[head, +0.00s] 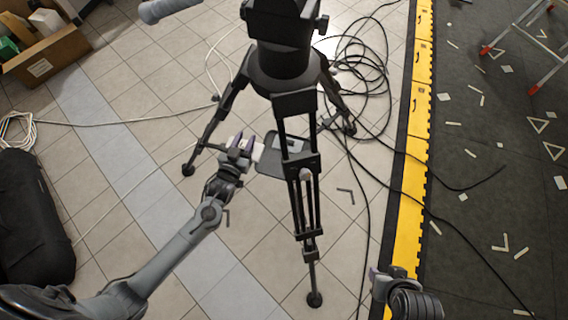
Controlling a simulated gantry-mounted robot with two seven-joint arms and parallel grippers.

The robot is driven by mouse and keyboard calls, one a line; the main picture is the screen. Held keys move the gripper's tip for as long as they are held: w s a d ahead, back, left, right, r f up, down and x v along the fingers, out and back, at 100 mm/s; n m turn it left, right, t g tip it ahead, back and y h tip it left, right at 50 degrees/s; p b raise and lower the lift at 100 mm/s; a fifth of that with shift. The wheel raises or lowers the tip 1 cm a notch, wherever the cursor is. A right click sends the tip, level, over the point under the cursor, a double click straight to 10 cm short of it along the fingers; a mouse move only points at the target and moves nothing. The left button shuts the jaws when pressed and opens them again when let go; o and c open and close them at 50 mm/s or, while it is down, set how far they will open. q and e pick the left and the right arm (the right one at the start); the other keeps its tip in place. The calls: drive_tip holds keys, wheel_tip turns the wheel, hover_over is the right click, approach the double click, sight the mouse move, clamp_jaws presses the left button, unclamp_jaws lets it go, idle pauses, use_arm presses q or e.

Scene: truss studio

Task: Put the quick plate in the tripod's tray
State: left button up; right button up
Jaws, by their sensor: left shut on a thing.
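The black tripod (283,62) stands in the middle of the head view. Its dark tray (268,164) sticks out to both sides between the legs, partly hidden behind the front leg. My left gripper (241,147) is just left of the tray, its purple-tipped fingers shut on a small pale thing, which looks like the quick plate (257,153). The plate is partly hidden by the fingers, and its right end is close to the tray's left edge; I cannot tell whether they touch. My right gripper (374,274) is low at the right, only partly visible, with its jaw opening unclear.
A small grey item (297,146) shows at the tray behind the leg. Black cables (357,75) lie coiled behind the tripod and run along the right. A yellow cable ramp (412,150) borders dark carpet. A cardboard box (45,55) and black bag (32,220) stand at left.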

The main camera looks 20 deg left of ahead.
use_arm(q)
wheel_tip(320, 180, down, 8)
drive_tip(key=w+b, duration=0.2)
drive_tip(key=b, duration=0.7)
drive_tip(key=w+d+f+b, duration=0.1)
drive_tip(key=d+f+b, duration=0.1)
drive_tip(key=d, duration=0.1)
drive_tip(key=w+d+f+b, duration=0.2)
drive_tip(key=d, duration=0.2)
drive_tip(key=w+d+f+b, duration=0.1)
drive_tip(key=d+f+b, duration=0.1)
drive_tip(key=d+f, duration=0.1)
drive_tip(key=shift+w+d+f, duration=0.1)
drive_tip(key=shift+w+d, duration=0.05)
wheel_tip(320, 180, down, 4)
drive_tip(key=b, duration=0.3)
drive_tip(key=shift+f, duration=0.1)
drive_tip(key=o, duration=1.1)
drive_tip(key=shift+f, duration=0.1)
